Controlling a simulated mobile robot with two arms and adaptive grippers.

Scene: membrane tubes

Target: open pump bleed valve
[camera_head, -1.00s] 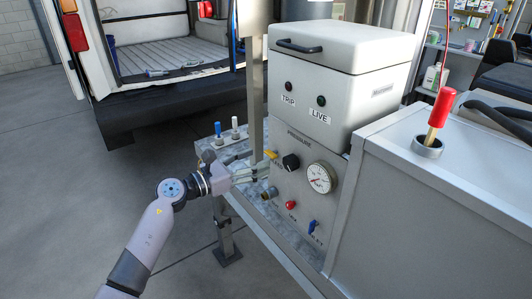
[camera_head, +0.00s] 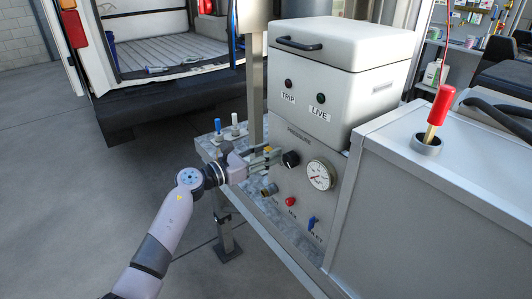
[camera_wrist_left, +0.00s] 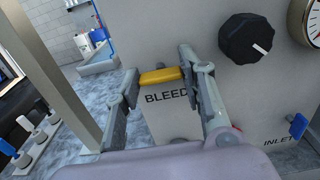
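The yellow bleed valve handle (camera_wrist_left: 160,76) lies about level on the pump's front panel, above the word BLEED, in the left wrist view. My left gripper (camera_wrist_left: 160,70) has its two fingers apart, one on each side of the handle. The handle's ends come close to both fingers; I cannot tell whether they touch. In the head view the left gripper (camera_head: 267,157) is at the panel and mostly covers the handle. My right gripper is not in view.
A black knob (camera_head: 291,159) and a pressure gauge (camera_head: 320,175) sit right of the handle. A red button (camera_head: 290,202) and a blue inlet handle (camera_head: 312,223) are lower. A metal post (camera_wrist_left: 62,75) stands left of the gripper.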

